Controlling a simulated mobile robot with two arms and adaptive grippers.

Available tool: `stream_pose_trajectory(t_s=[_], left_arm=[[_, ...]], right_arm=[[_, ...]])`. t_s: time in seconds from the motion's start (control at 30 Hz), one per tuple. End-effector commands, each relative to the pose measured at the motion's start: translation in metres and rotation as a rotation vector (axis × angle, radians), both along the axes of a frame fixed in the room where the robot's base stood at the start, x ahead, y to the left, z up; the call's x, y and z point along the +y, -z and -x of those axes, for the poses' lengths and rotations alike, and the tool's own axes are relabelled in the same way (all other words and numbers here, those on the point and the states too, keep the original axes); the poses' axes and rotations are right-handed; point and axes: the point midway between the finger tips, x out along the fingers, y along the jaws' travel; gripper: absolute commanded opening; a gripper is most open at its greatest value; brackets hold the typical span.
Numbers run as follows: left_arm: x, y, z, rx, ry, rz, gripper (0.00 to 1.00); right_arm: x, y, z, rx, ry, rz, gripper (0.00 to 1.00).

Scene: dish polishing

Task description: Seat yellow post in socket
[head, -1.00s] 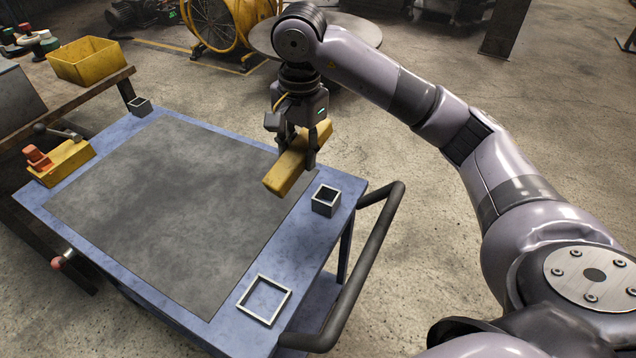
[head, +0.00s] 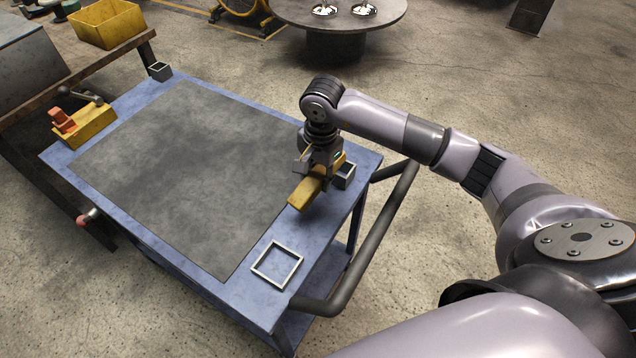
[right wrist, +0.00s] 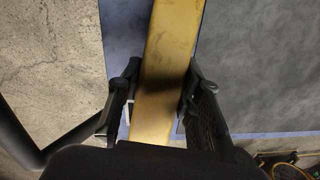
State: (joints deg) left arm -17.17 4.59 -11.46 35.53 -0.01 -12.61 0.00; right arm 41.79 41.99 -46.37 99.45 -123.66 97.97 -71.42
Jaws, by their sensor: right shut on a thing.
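My right gripper (head: 318,186) is shut on the yellow post (head: 306,193), gripping it across its sides. The post lies roughly level, at the right edge of the blue table (head: 262,235). In the right wrist view the post (right wrist: 170,50) runs between the two fingers (right wrist: 160,90). A small grey square socket (head: 346,174) stands on the table just right of the gripper, partly hidden by the gripper and post. Whether the post touches the socket or table I cannot tell. My left gripper is not in view.
A low square frame (head: 277,263) lies at the table's near right corner. Another small square socket (head: 160,71) stands at the far left corner. A yellow block with an orange clamp (head: 88,127) sits on the left edge. The grey mat (head: 190,170) is clear. A dark handrail (head: 375,235) runs along the right side.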

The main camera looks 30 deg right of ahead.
Motion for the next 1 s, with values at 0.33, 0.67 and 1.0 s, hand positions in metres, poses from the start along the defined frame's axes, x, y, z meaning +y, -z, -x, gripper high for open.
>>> stream_pose_trajectory(t_s=[0.33,0.67,1.0], left_arm=[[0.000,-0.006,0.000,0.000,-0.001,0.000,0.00],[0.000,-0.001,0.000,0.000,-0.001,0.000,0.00],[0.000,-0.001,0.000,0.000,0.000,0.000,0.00]], right_arm=[[0.000,0.038,0.000,0.000,0.000,0.000,0.00],[0.000,0.043,0.000,-0.002,-0.001,0.000,0.00],[0.000,0.043,0.000,0.000,-0.001,0.001,0.49]])
